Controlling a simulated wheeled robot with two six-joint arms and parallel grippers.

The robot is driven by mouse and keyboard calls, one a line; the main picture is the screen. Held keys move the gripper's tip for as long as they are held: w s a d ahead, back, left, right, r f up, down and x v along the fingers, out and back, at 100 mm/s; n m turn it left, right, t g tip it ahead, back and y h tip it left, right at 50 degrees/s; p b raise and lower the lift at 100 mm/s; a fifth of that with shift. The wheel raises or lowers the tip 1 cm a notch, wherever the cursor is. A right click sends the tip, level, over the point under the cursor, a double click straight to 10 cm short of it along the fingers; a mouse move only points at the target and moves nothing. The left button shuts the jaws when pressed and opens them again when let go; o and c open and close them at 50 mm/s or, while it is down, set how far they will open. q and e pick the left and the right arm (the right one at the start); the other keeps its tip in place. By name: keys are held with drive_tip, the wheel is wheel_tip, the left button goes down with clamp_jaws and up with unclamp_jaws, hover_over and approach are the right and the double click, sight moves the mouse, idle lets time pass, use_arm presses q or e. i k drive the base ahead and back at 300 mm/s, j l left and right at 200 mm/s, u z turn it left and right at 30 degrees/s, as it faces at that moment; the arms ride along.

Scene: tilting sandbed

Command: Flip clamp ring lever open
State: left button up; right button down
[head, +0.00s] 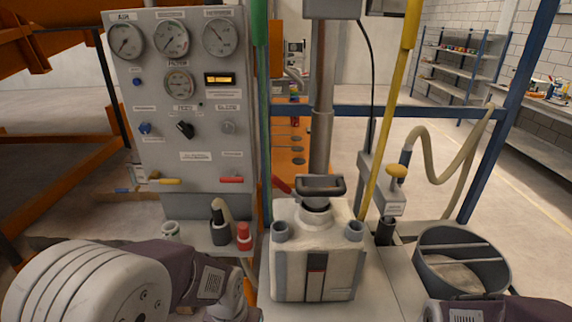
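The clamp ring (320,186) is a dark band at the mouth of a white container (316,250), below a vertical grey pipe. A red lever (279,184) sticks out to the left of the ring and slants up and left. Whether the ring is tight or loose cannot be told. My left arm comes in at the bottom left and my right arm shows at the bottom right edge. The fingers of both grippers are out of the picture. Neither arm touches the ring or lever.
A grey gauge panel (190,100) stands at the left, with a small shelf of bottles (243,236) below it. A yellow pole (385,130) and a hose (450,170) are right of the container. A round grey bin (462,240) stands at the right.

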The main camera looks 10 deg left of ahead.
sight(275, 180)
drive_tip(key=j+z, duration=0.3)
drive_tip(key=j, duration=0.15)
drive_tip(key=i+j+z, duration=0.1)
drive_tip(key=j+z, duration=0.15)
drive_tip(key=j, duration=0.25)
drive_tip(key=j+z, duration=0.3)
drive_tip(key=j, duration=0.15)
drive_tip(key=k+j+z, duration=0.1)
drive_tip(key=j+z, duration=0.2)
drive_tip(key=j, duration=0.15)
drive_tip(key=k+j+z, duration=0.1)
drive_tip(key=j+z, duration=0.15)
drive_tip(key=j, duration=0.2)
drive_tip(key=k+j+z, duration=0.15)
drive_tip(key=j+z, duration=0.15)
drive_tip(key=k+j+z, duration=0.3)
drive_tip(key=j, duration=0.2)
drive_tip(key=i, duration=0.1)
